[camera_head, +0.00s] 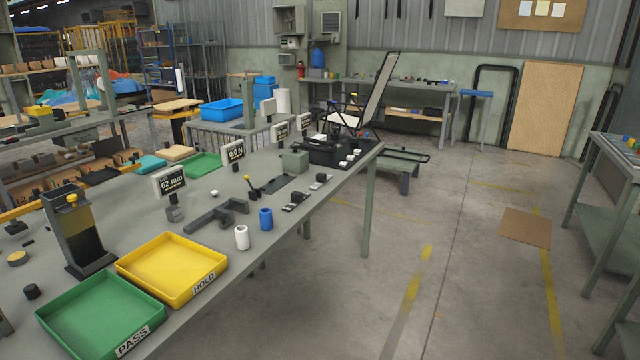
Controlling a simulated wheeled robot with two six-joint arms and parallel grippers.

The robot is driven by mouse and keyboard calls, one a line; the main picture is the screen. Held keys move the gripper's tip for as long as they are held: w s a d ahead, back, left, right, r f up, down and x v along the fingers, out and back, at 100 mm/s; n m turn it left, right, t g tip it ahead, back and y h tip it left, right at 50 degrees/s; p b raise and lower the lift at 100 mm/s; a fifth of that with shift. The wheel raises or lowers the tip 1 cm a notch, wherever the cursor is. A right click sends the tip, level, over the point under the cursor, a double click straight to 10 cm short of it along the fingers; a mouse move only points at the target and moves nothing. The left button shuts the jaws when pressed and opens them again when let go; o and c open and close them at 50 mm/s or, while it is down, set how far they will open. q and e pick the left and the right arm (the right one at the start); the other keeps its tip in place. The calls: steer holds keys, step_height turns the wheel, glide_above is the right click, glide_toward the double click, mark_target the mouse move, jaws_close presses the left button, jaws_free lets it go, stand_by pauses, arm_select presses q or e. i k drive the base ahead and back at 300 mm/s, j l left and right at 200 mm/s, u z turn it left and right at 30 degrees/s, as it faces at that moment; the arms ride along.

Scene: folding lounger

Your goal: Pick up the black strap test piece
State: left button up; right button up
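I cannot tell for sure which item is the black strap test piece. A flat dark piece (277,184) lies on the grey workbench (325,207) beside a yellow-knobbed lever (252,190). Small black-and-grey pieces (296,200) lie near the bench's right edge, with another such piece (319,182) farther back. A dark angular bracket (218,216) lies in the middle of the bench. Neither of my grippers is in view.
A green PASS tray (100,312) and a yellow HOLD tray (172,267) are at the near end. White (242,237) and blue (265,219) cylinders stand beside the bracket. A display reading 62 mm (169,181) stands behind.

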mark_target(297, 197)
steer(key=i+l+u, duration=0.1)
steer(key=u, duration=0.25)
steer(key=i+l+u, duration=0.15)
steer(key=u, duration=0.15)
steer(key=i+l+u, duration=0.2)
steer(key=u, duration=0.15)
